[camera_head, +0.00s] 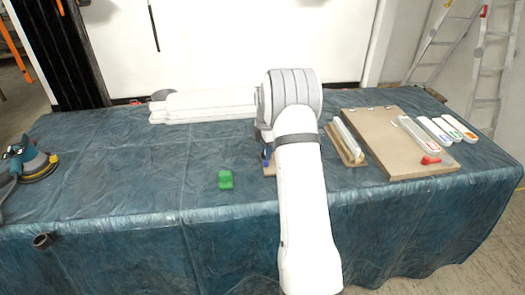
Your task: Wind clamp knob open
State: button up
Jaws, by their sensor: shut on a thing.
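My white arm (302,220) reaches from the bottom of the head view to the middle of the covered table. Its thick grey-banded joint (292,92) hides my gripper, so neither its fingers nor what they hold show. Just left of the arm, a small blue part (267,153) shows above the edge of a light wooden piece (269,170). The blue part may belong to the clamp, but most of it is hidden behind the arm. No clamp knob can be made out.
A green block (225,179) sits left of the arm. White lengths (200,105) lie behind it. A sander (32,163) is far left. At right are a float-like tool (345,142), a wooden board (385,135), a red piece (430,160) and several white tools.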

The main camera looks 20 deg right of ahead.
jog(key=shift+s+f, duration=0.1)
jog(key=o, duration=1)
jog(key=shift+r, duration=3.95)
